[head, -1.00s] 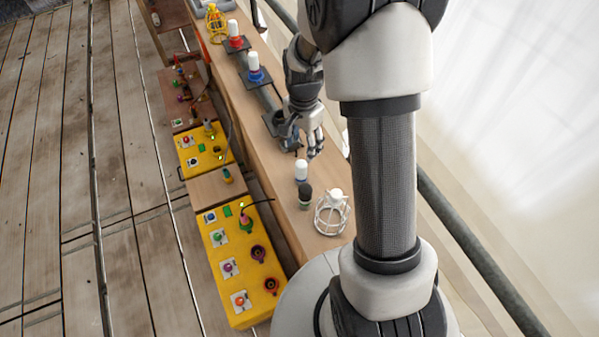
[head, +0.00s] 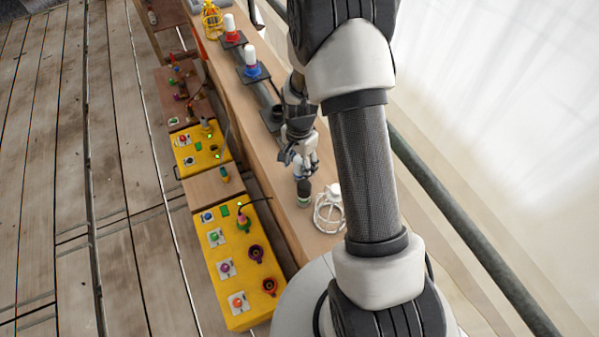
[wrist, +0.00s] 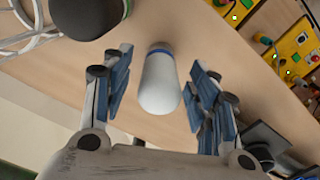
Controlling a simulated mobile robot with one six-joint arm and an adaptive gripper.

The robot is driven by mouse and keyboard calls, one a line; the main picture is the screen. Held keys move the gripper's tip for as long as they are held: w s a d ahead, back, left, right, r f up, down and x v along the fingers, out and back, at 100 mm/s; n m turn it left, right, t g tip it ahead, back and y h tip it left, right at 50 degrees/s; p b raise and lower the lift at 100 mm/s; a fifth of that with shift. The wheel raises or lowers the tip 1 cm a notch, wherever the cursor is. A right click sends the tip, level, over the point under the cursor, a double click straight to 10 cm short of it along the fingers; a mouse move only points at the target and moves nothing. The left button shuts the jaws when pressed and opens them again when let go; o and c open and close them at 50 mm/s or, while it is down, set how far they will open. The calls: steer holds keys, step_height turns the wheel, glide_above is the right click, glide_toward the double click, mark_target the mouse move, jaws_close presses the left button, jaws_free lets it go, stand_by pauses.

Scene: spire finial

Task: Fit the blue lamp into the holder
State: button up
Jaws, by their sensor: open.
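A white-domed lamp with a blue band (wrist: 159,92) stands on the bench in the wrist view. My gripper (wrist: 161,68) is open, with one finger on each side of the lamp; I cannot tell whether either touches it. In the head view my gripper (head: 300,165) is low over the bench and hides this lamp. An empty dark holder (head: 273,117) sits on the bench beyond my gripper, partly behind the arm. Another white lamp with a blue base (head: 250,63) stands in a holder farther along, and one with a red base (head: 230,28) beyond it.
A dark lamp with a green band (head: 304,193) stands close beside my gripper; it shows in the wrist view (wrist: 88,18). A white wire cage (head: 329,210) is beside it. Yellow control boxes (head: 240,270) line the bench's left side. A yellow cage (head: 211,20) stands at the far end.

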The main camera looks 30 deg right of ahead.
steer(key=shift+r, duration=0.1)
steer(key=c, duration=1.2)
